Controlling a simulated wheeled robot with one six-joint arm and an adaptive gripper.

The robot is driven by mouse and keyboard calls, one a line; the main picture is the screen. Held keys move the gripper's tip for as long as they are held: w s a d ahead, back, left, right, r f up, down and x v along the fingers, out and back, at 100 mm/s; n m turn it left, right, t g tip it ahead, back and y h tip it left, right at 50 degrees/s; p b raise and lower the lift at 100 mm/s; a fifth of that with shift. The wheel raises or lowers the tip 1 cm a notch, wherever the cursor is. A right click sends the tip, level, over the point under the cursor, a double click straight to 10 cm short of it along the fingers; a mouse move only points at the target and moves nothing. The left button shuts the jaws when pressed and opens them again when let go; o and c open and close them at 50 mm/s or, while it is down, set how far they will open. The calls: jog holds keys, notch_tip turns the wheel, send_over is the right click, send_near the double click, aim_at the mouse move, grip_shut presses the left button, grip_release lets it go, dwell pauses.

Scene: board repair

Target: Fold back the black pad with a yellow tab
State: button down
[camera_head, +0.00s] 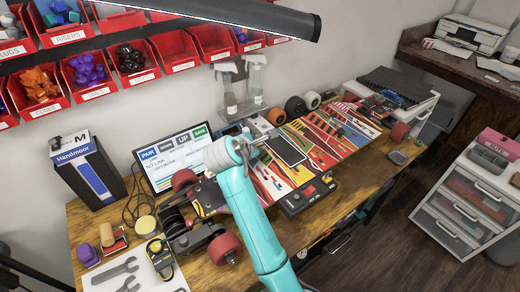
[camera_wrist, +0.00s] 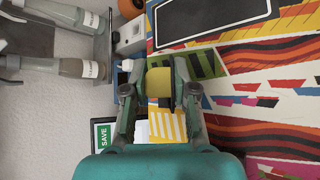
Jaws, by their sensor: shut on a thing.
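My gripper (camera_wrist: 157,88) is shut on a small yellow tab (camera_wrist: 159,80), one finger on each side of it. The tab lies at the edge of the brightly patterned board (camera_wrist: 265,110), with yellow and white stripes just below. A black pad with a pale outline (camera_wrist: 208,15) lies on the board above and to the right of the fingers; I cannot tell how the tab joins it. In the head view the black pad (camera_head: 286,150) lies flat on the board, and my teal arm hides the fingertips and the tab.
A screen (camera_head: 172,153) and a truck with red wheels (camera_head: 210,240) are left of my arm. A dark control box (camera_head: 307,194) lies at the board's front edge. Spray bottles (camera_head: 229,100) and loose wheels (camera_head: 296,108) stand behind. Red bins (camera_head: 138,72) hang on the wall.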

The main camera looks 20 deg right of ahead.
jog(key=shift+w+a+r+g, duration=0.2)
jog(key=shift+w+r+g, duration=0.2)
jog(key=shift+w, duration=0.15)
jog(key=shift+w+a+r, duration=0.15)
jog(key=shift+w+a, duration=0.05)
jog(key=shift+w, duration=0.35)
jog(key=shift+w+a+r, duration=0.1)
jog(key=shift+w+a, duration=0.1)
jog(key=shift+w, duration=0.3)
jog(key=shift+w+a+f, duration=0.1)
jog(key=shift+w, duration=0.2)
jog(key=shift+f, duration=0.2)
jog(key=c, duration=1)
grip_release()
jog(key=shift+w+f, duration=0.1)
jog(key=shift+w, duration=0.05)
jog(key=shift+o, duration=0.2)
jog(key=shift+r, duration=0.3)
jog(key=v, duration=1.2)
jog(key=shift+f, duration=0.2)
